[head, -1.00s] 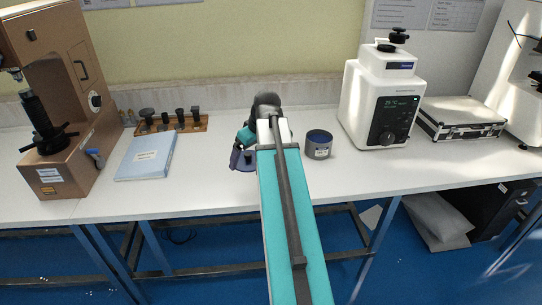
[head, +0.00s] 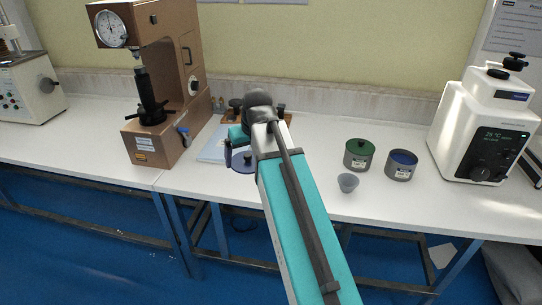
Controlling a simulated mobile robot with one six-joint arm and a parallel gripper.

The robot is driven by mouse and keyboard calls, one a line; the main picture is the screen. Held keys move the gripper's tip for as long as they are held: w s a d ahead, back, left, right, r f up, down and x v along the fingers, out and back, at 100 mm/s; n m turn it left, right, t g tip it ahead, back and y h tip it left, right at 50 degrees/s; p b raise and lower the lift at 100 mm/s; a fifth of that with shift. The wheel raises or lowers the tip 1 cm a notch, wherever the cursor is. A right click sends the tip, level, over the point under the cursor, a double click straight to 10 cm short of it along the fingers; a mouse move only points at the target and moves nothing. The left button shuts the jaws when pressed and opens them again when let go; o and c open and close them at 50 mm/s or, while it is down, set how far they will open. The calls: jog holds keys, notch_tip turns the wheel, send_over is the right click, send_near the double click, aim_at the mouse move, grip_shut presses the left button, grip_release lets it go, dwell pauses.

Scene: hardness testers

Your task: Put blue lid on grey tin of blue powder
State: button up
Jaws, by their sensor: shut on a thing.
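The grey tin of blue powder (head: 400,172) stands upright on the white bench, right of my arm, with its blue top showing. The blue lid (head: 243,167) is a flat blue-purple disc at my gripper (head: 241,157), at the left of my arm's end. My gripper is shut on the lid and appears to hold it over the bench by the front of the pale blue book. The gripper and lid are well left of the tin and apart from it. The wrist hides part of the grip.
A green-topped grey tin (head: 357,160) stands just left of the blue-powder tin, with a small grey cup (head: 347,183) in front. A brown hardness tester (head: 170,90) and the pale blue book (head: 213,146) are left. A white machine (head: 482,120) stands right.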

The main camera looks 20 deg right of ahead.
jog(key=a+r, duration=0.1)
jog(key=a, duration=0.8)
jog(key=shift+w+r, duration=0.25)
jog(key=shift+w, duration=0.1)
jog(key=shift+a, duration=0.15)
